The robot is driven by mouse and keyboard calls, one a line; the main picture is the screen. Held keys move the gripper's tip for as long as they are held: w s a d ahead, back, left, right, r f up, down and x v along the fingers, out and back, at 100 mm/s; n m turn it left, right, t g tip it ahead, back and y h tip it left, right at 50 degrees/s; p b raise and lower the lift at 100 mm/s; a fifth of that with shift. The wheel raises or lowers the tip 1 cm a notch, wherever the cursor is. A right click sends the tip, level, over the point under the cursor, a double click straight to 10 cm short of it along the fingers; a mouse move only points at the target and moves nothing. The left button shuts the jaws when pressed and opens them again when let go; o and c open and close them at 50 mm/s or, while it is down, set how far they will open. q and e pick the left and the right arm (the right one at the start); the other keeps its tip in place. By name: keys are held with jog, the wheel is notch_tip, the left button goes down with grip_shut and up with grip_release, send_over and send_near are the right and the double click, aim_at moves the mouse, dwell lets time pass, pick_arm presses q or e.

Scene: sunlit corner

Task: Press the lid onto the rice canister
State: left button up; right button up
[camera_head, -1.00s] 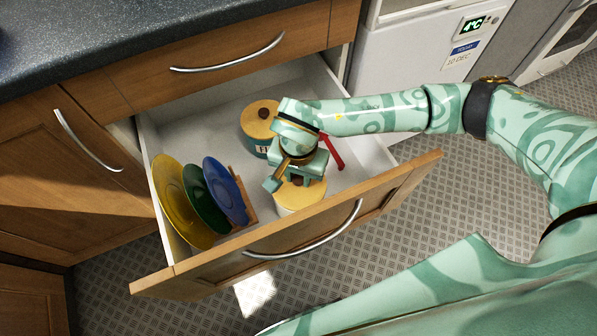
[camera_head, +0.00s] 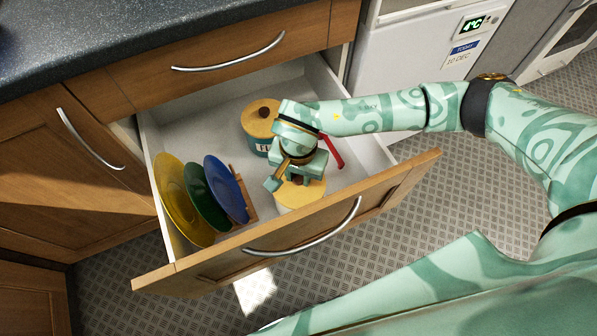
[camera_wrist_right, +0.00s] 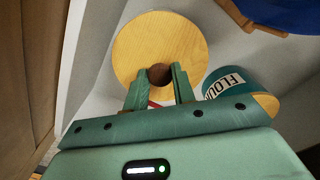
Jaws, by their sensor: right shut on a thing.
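A round pale wooden lid (camera_head: 304,193) is in the front of the open drawer, above or on a whitish canister (camera_head: 284,208); I cannot tell whether it is fully seated. The canister is mostly hidden by the lid, and its label does not show. My right gripper (camera_head: 297,178) comes down from above, shut on the lid's dark brown knob. In the right wrist view the knob (camera_wrist_right: 159,75) sits between the fingertips, and the lid (camera_wrist_right: 150,40) covers what is under it. My left gripper is not in view.
A teal flour canister (camera_head: 258,146) with a wooden lid stands behind in the drawer (camera_head: 210,107). Yellow, green and blue plates (camera_head: 228,190) stand in a rack at the left. A red thing (camera_head: 333,152) lies right of the gripper. The drawer's front panel (camera_head: 225,262) is close by.

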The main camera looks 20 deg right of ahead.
pick_arm(q)
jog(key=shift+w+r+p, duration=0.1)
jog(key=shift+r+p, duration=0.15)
jog(key=shift+p, duration=0.05)
dwell(0.5)
pick_arm(e)
jog(key=o, duration=1.6)
jog(key=shift+c, duration=0.2)
jog(key=shift+r+p, duration=2.8)
jog(key=shift+r, duration=0.7)
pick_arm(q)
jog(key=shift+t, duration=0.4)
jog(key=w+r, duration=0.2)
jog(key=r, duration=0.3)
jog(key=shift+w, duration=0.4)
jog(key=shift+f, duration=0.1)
pick_arm(e)
grip_shut()
